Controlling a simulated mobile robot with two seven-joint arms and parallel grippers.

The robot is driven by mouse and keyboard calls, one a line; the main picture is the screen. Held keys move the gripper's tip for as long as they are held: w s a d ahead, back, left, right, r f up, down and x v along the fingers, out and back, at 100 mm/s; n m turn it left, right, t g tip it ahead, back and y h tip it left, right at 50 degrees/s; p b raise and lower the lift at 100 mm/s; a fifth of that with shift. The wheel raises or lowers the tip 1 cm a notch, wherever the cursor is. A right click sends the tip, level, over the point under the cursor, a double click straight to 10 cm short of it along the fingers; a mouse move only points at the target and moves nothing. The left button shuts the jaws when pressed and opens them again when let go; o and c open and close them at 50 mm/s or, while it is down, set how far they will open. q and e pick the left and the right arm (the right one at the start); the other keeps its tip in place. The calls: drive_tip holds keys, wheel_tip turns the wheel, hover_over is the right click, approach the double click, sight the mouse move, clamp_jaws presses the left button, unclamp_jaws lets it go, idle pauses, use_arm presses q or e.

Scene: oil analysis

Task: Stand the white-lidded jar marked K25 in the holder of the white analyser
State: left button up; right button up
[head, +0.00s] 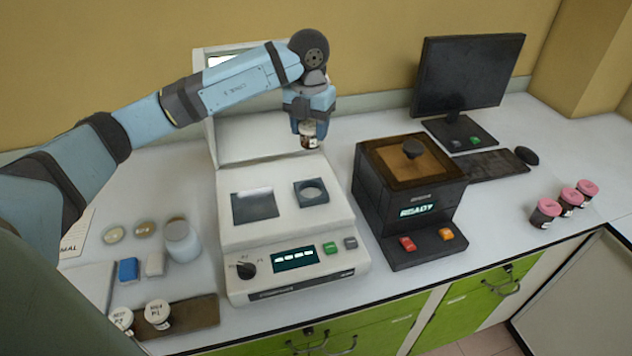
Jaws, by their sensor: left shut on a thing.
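My left gripper (308,121) reaches in from the left and is shut on a small jar (309,141) with a pale upper part and a dark lower part. Its marking is too small to read, and its top is partly hidden by the fingers. The jar hangs upright above the rear of the white analyser (290,232). The analyser's holder (311,192), a dark square with a round pale opening, sits on its top deck, nearer the front than the jar in the picture. The holder looks empty. My right gripper is not in view.
The analyser's raised lid (262,139) stands behind. A dark machine reading READY (408,200) is close on the right. Pink-lidded jars (568,201) stand far right.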

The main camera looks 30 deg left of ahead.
use_arm(q)
wheel_tip(320, 180, down, 15)
drive_tip(key=shift+f+p, duration=0.15)
drive_tip(key=shift+p, duration=0.75)
drive_tip(key=shift+f, duration=0.2)
drive_tip(key=o, duration=0.9)
drive_tip(key=shift+r, duration=0.1)
